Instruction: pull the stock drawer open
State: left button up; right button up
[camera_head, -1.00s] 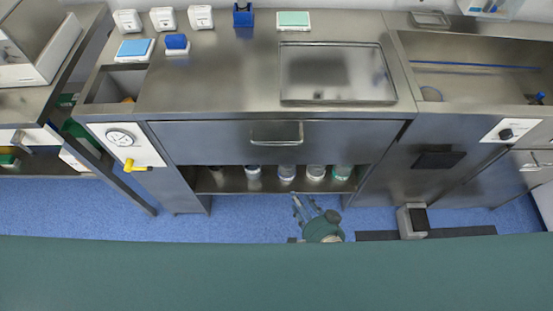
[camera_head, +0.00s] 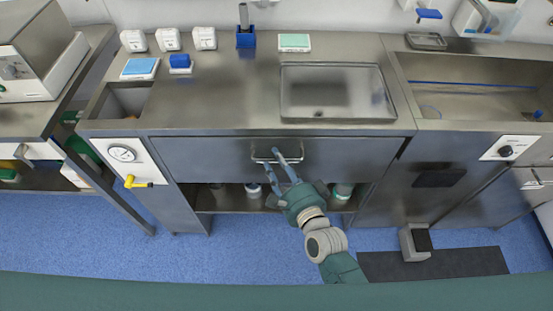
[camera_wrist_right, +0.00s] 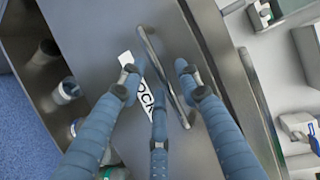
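The stock drawer (camera_head: 215,158) is a wide grey metal front under the steel counter and looks closed. Its bar handle (camera_head: 262,154) is at the middle of the front. My right gripper (camera_head: 279,160) reaches up to the handle, its blue fingers spread. In the right wrist view the fingers (camera_wrist_right: 155,82) are apart on both sides of the handle (camera_wrist_right: 165,75); I cannot tell whether any touches it. A white label (camera_wrist_right: 135,75) on the drawer is partly hidden by the fingers. My left gripper is not in view.
An open shelf with several jars (camera_head: 343,190) lies below the drawer. A steel tray (camera_head: 335,92) sits on the counter above. A yellow tap lever (camera_head: 138,183) is to the left. A foot pedal (camera_head: 415,243) stands on the floor at right.

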jog(key=shift+w+a+f, duration=0.15)
jog(key=shift+w+a, duration=0.1)
jog(key=shift+w, duration=0.3)
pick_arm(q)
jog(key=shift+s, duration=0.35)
pick_arm(e)
grip_shut()
jog(key=shift+s, duration=0.1)
